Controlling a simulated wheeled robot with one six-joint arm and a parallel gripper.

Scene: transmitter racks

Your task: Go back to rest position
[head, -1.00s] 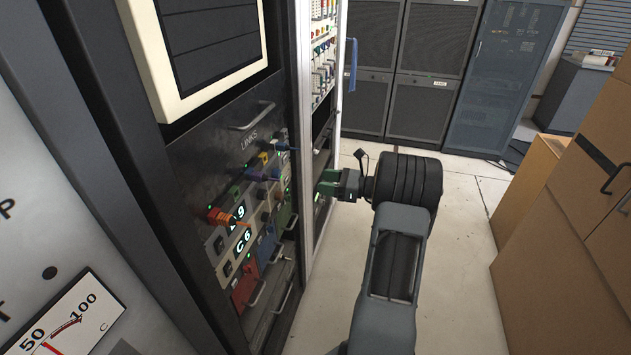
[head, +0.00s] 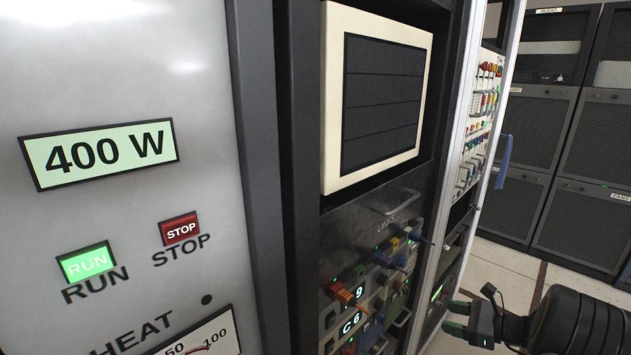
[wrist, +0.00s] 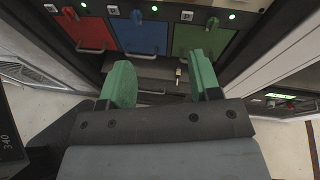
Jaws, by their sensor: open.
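My gripper (head: 456,318) is at the lower right of the head view, just right of the rack's lower part, with green fingers. In the wrist view my gripper (wrist: 165,82) has its two green fingers spread apart with nothing between them. Beyond the fingers are a red panel (wrist: 84,30), a blue panel (wrist: 140,38) and a green panel (wrist: 203,40), each with a handle below. The fingers look apart from these panels, though the exact gap is hard to tell.
The LINKS panel (head: 375,232) holds coloured plugs and a display. At left, a grey cabinet has a 400 W sign (head: 98,153), a lit RUN button (head: 86,262) and a STOP button (head: 180,229). Dark cabinets (head: 605,140) stand behind. Pale floor (head: 520,262) lies between.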

